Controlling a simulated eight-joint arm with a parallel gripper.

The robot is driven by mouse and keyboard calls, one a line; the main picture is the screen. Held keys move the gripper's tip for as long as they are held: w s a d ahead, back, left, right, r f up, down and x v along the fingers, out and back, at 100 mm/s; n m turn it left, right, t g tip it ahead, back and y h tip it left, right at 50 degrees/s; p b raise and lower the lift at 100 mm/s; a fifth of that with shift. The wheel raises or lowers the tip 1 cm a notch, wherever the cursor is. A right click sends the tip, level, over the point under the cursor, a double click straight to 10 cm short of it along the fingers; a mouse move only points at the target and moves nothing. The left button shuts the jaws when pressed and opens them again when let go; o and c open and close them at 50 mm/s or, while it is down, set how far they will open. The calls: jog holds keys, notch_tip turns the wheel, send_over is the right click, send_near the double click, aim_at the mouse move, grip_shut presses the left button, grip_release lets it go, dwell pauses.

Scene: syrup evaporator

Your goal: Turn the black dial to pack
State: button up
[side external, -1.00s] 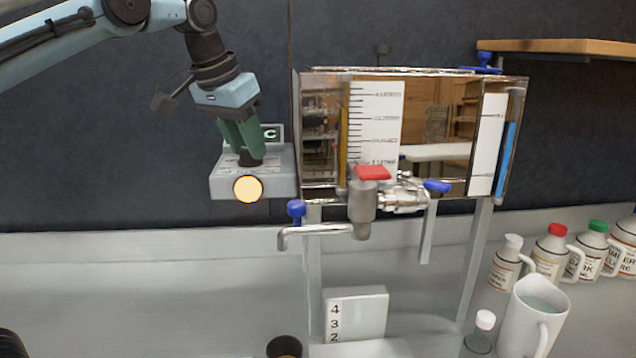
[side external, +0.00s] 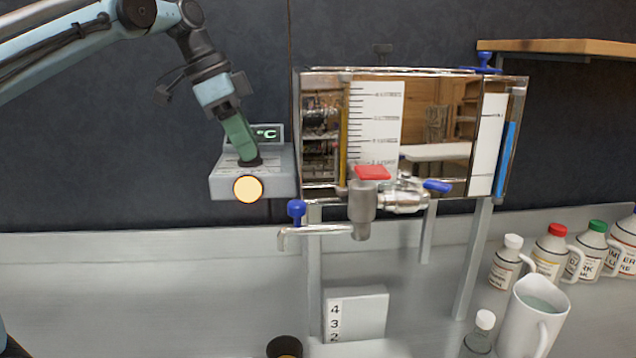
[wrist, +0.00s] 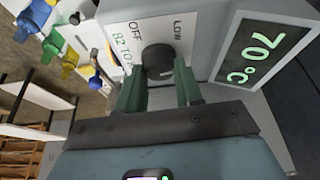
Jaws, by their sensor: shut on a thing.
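The black dial (wrist: 158,58) sits on the top face of the grey control box (side external: 283,180). My gripper (wrist: 160,76) has its green fingers on either side of the dial and is shut on it. In the side view my gripper (side external: 245,154) reaches down to the dial (side external: 252,162) from above and hides part of it. In the wrist view I read OFF, LOW and a partly hidden "82 TO" label around the dial. Other labels are hidden. I cannot tell which label the dial points at.
A metal evaporator tank (side external: 440,130) stands right of the box, with a red-handled tap (side external: 364,205) below. A white mug (side external: 530,320) and several bottles (side external: 550,255) are at the right. A numbered block (side external: 360,315) stands below. A wooden shelf (side external: 560,47) is upper right.

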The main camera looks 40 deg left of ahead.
jog(key=shift+m+g+h, duration=0.3)
jog(key=shift+m, duration=0.6)
jog(key=o, duration=1)
jog(key=shift+v, duration=3.75)
jog(key=shift+w, duration=0.1)
